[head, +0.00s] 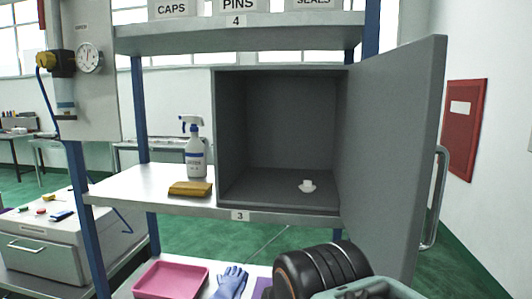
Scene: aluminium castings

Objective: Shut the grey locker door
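The grey locker (280,72) stands on shelf level 3 with its front open. Its grey door (392,150) is hinged at the locker's right side and stands wide open, swung out toward me and to the right. A grey bar handle (440,200) shows past the door's free edge, on the outer face. Part of my arm shows at the bottom, right of centre, in front of and below the locker. My gripper's fingers are not in view.
A pink tray (170,280) and blue gloves (231,282) lie below. A red wall box (465,130) hangs right of the door.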

